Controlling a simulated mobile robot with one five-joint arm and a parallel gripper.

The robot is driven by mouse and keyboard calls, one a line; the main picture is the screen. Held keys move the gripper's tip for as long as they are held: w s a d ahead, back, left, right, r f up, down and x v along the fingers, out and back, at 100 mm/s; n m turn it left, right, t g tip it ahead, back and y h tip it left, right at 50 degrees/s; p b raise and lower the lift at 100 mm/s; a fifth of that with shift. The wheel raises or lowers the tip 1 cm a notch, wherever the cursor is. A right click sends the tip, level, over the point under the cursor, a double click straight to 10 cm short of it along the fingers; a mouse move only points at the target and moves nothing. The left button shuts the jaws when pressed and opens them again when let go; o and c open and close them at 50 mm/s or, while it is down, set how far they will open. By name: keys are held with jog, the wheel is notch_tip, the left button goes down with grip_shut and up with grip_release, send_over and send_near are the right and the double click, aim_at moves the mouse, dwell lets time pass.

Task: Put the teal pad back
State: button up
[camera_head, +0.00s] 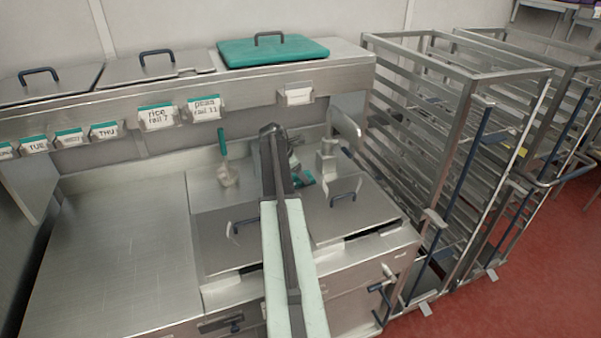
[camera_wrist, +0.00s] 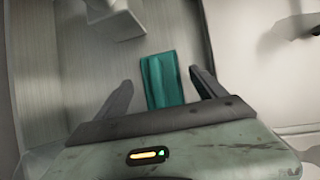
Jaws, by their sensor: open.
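The teal pad (camera_wrist: 164,68) lies on a grey metal surface in the wrist view. It is a small folded-looking rectangle, and its near end sits between the fingers of my gripper (camera_wrist: 161,80). The fingers are spread, one on each side of the pad, with a gap to it on both sides. Whether they are at the pad's height I cannot tell. In the head view a small part of the teal pad (camera_head: 303,180) shows beside my arm, on the worktop behind the kettle lids. My arm hides the rest of it.
Two metal lids with blue handles, the left (camera_head: 235,240) and right (camera_head: 342,205), flank my arm. A teal-handled tool (camera_head: 224,170) stands to the left. Wheeled racks (camera_head: 455,150) stand right. The left worktop (camera_head: 110,260) is clear.

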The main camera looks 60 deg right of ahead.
jog(key=p+v, duration=0.8)
jog(key=v, duration=0.2)
jog(key=shift+a+r, duration=0.15)
jog(key=shift+r, duration=0.1)
